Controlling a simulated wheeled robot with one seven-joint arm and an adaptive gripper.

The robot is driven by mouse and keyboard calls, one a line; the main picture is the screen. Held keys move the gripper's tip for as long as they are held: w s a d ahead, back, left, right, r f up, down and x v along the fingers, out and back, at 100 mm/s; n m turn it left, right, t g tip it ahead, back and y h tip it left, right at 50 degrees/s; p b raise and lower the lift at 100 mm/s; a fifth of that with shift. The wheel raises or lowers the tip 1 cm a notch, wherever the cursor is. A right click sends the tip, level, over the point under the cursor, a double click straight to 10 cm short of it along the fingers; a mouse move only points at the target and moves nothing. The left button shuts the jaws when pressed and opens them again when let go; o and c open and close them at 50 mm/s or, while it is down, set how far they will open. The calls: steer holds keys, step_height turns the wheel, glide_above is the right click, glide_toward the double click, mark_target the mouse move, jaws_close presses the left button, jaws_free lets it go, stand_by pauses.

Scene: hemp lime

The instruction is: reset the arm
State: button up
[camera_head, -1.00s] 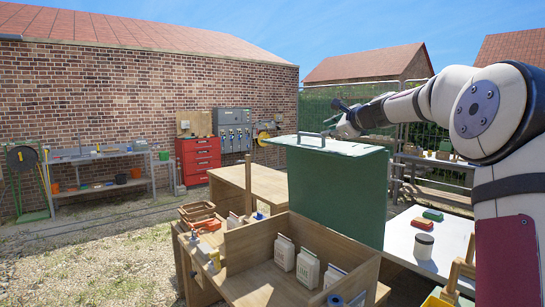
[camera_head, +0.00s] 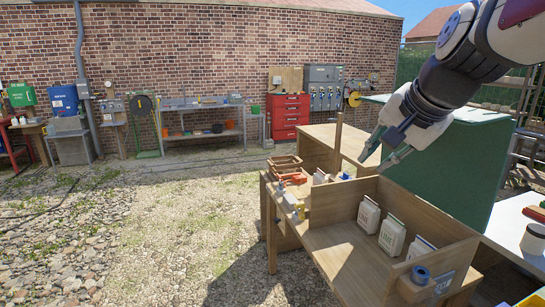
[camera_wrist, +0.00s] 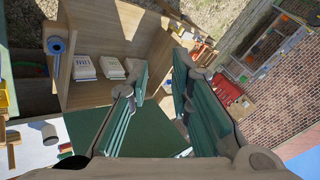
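My gripper (camera_head: 375,156) hangs at the end of my arm at the upper right of the head view, above the back part of a wooden bench. Its two green-padded fingers stand apart with nothing between them. In the wrist view my gripper (camera_wrist: 160,80) is also open and empty.
A white table (camera_head: 520,225) stands at the right. Open gravel (camera_head: 170,230) lies to the left.

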steer(key=s+f+n+g, duration=0.1)
steer(key=s+f+n, duration=0.2)
steer(key=s, duration=0.5)
steer(key=s+f+n+g+h, duration=0.1)
steer(key=s+f+n, duration=0.2)
steer(key=s+f, duration=0.2)
steer(key=s+f+n+g, duration=0.1)
steer(key=s+f+n, duration=0.2)
steer(key=s, duration=0.8)
steer(key=shift+s+f, duration=0.2)
steer(key=shift+f, duration=0.45)
steer(key=shift+o, duration=0.2)
